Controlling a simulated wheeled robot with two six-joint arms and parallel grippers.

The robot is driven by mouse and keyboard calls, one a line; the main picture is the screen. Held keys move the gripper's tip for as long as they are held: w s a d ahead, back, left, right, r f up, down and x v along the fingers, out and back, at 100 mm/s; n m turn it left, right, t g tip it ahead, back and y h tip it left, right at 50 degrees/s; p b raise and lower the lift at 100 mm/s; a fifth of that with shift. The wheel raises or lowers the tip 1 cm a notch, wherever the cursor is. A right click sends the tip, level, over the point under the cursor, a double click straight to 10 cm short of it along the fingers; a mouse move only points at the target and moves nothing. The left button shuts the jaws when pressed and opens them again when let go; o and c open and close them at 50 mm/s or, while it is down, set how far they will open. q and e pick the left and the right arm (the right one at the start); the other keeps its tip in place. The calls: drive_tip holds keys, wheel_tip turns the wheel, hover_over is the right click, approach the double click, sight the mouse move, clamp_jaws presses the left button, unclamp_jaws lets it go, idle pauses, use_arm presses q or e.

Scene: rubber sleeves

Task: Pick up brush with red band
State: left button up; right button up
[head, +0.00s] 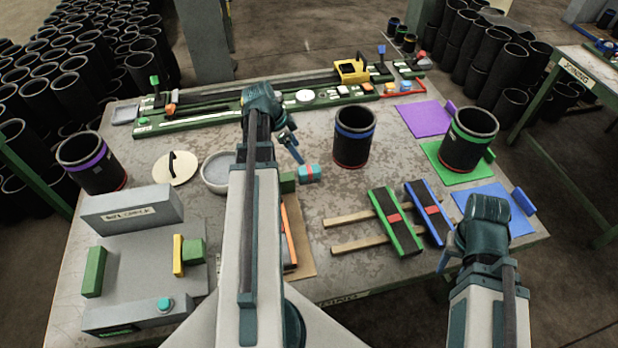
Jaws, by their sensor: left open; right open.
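A small teal block with a red band (309,173) lies near the table's middle; I cannot tell whether it is the brush. Two dark bars, one green-edged (395,221) and one blue-edged (430,213), also carry red marks and lie across two wooden strips. My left gripper (290,147) is open, just above and left of the teal block, apart from it as far as I can see. My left arm hides part of the table behind it. My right gripper (446,260) is open at the right front, near the blue-edged bar; its fingers are mostly hidden.
A blue-banded black sleeve (354,137) stands behind the teal block. A green-banded sleeve (468,139) stands on a green mat. A purple-banded sleeve (92,163) and grey fixture (131,208) are at left. A brown board (303,262) lies beside my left arm.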

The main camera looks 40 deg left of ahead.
sight(309, 169)
use_arm(q)
drive_tip(key=b+x, duration=0.5)
drive_tip(key=x, duration=0.1)
drive_tip(key=shift+f, duration=0.2)
drive_tip(key=b+x, duration=0.4)
drive_tip(key=shift+s+f, duration=0.25)
drive_tip(key=shift+f, duration=0.05)
drive_tip(key=shift+w+d+f+b, duration=0.15)
drive_tip(key=shift+f+b, duration=0.25)
drive_tip(key=shift+b, duration=0.1)
drive_tip(key=shift+r, duration=0.1)
clamp_jaws()
drive_tip(key=shift+r, duration=0.15)
